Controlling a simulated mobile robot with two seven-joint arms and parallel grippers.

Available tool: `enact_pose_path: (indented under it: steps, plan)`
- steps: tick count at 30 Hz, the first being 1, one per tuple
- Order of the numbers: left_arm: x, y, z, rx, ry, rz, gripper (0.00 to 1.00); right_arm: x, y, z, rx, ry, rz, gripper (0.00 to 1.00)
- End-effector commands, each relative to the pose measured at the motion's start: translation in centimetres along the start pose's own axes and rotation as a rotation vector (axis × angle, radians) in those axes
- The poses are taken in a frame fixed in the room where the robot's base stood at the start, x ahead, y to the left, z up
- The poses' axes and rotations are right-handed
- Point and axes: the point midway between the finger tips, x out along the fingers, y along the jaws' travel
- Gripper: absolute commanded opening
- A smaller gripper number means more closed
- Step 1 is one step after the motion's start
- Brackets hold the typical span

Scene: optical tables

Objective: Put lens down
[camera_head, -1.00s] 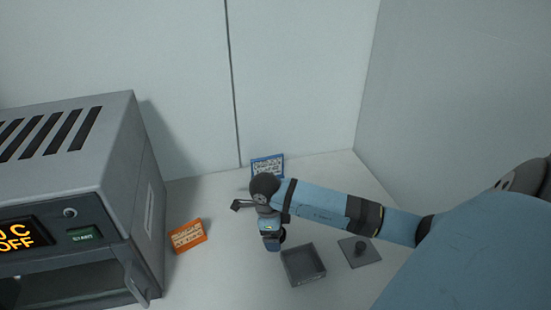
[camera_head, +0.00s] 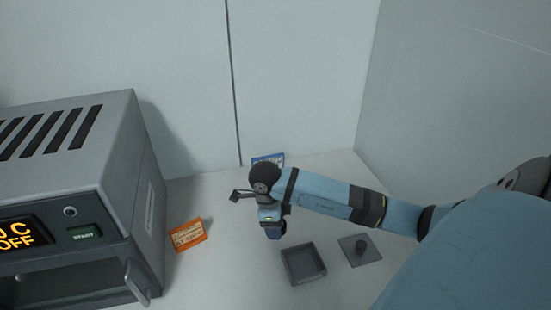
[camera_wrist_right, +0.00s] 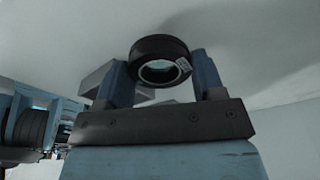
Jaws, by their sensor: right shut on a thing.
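The lens (camera_wrist_right: 158,47) is a short black ring with a clear middle and a small pale label. In the right wrist view it sits between the two blue fingers of my right gripper (camera_wrist_right: 162,76), which is shut on it. In the head view my right gripper (camera_head: 273,231) points down over the white table, left of the open grey box. The lens cannot be made out there, and its height above the table is unclear. My left gripper is not in view.
An open grey box (camera_head: 287,265) and a grey square lid with a knob (camera_head: 361,247) lie on the table (camera_head: 215,265). An orange card (camera_head: 187,235) lies left, by a grey oven (camera_head: 118,160). A blue card (camera_head: 268,159) is at the back wall, partly hidden by my arm.

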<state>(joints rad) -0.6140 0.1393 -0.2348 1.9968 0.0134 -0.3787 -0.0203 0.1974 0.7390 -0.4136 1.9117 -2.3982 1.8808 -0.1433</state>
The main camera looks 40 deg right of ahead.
Motion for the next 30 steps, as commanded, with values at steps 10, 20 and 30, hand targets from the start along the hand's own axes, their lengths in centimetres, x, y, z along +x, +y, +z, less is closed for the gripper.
enact_pose_path:
  steps: [10, 20, 30]
  plan:
    - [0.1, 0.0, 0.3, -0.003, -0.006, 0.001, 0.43, -9.3, -0.1, -1.4, -0.002, -0.003, -0.007, 0.34]
    - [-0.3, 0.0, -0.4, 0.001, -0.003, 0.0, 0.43, -15.4, -0.1, -2.3, 0.0, 0.0, -0.003, 0.34]
    - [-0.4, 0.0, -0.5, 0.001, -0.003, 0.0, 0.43, -16.8, 0.0, -2.5, 0.001, 0.0, 0.0, 0.34]
